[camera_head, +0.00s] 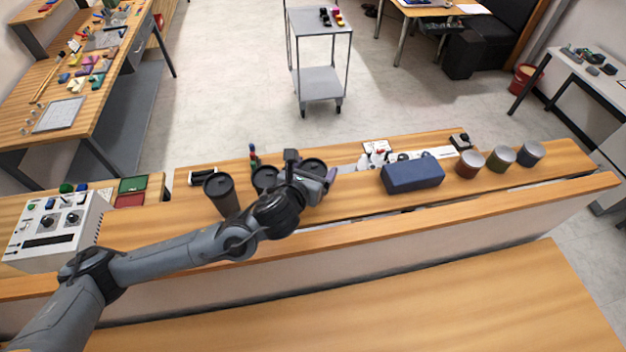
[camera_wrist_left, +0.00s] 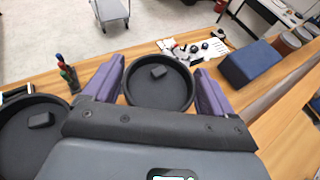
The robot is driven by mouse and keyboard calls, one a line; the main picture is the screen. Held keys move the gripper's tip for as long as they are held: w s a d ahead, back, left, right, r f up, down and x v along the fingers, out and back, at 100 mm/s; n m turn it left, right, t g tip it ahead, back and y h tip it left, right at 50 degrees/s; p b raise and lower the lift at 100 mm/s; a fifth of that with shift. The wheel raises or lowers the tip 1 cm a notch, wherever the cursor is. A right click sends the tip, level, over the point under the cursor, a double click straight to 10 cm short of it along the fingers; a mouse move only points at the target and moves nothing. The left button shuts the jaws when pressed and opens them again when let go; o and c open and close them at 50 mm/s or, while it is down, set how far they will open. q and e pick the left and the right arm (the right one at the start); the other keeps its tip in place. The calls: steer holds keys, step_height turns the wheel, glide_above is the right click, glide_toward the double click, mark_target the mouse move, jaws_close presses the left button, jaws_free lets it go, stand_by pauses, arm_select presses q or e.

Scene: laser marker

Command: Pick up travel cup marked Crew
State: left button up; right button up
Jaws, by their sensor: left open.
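Three dark travel cups with black lids stand in a row on the wooden counter: a left cup (camera_head: 221,194), a middle cup (camera_head: 264,179) and a right cup (camera_head: 313,166). No Crew marking is readable on any of them. My left gripper (camera_head: 322,180) is at the right cup and partly hides it in the head view. In the left wrist view the open purple fingers (camera_wrist_left: 159,72) stand on either side of a round black lid (camera_wrist_left: 160,86), apparently the right cup's. Contact cannot be told. Another cup lid (camera_wrist_left: 35,130) is at lower left. My right gripper is out of view.
A blue box (camera_head: 412,175) and several lidded jars (camera_head: 502,157) stand to the right on the counter. Markers (camera_head: 253,155) stand behind the cups. A white control box (camera_head: 55,228) is at left. The front ledge (camera_head: 420,223) runs before the cups.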

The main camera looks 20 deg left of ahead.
arm_select(q)
steer(key=shift+w+f, duration=0.25)
steer(key=shift+w, duration=0.3)
steer(key=c, duration=0.4)
steer(key=shift+r, duration=0.1)
